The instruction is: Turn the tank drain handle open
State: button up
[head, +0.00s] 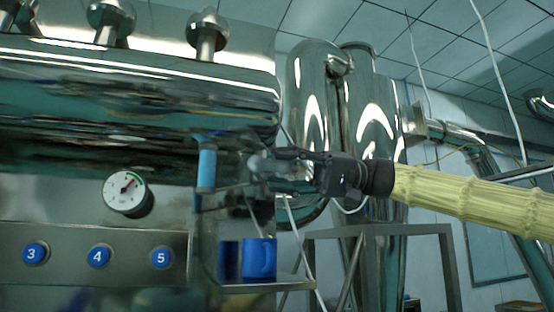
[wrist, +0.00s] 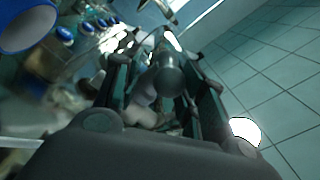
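The polished steel tank (head: 130,100) fills the upper left of the head view. A small metal valve fitting (head: 262,166) sits below its right end, partly hidden by my gripper (head: 280,165). I cannot clearly make out the drain handle's shape or angle. In the wrist view, my gripper (wrist: 162,80) has its fingers apart, on either side of a round-ended metal piece (wrist: 168,78) and pale fittings behind it. The fingers do not visibly close on it; contact is unclear. A blue-sleeved upright bar (head: 207,166) stands just left of the gripper in the head view.
A blue mug (head: 260,259) stands on a steel ledge (head: 262,288) below my gripper. A dial gauge (head: 128,193) and blue numbered buttons (head: 98,256) are on the panel at left. A metal frame stand (head: 380,230) is below my arm. Tiled floor (wrist: 270,70) is clear at right.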

aim_at(266, 162)
jog(key=s+a, duration=0.2)
jog(key=a, duration=0.1)
jog(key=shift+s+r, duration=0.1)
jog(key=shift+r, duration=0.25)
jog(key=shift+w+d+f, duration=0.25)
jog(key=shift+w+d, duration=0.25)
jog(key=shift+d, duration=0.3)
jog(key=shift+c, duration=1.2)
jog(key=shift+s+a+r, duration=0.1)
jog(key=shift+s+a, duration=0.15)
jog(key=shift+a, duration=0.05)
grip_shut()
jog(key=shift+w, duration=0.1)
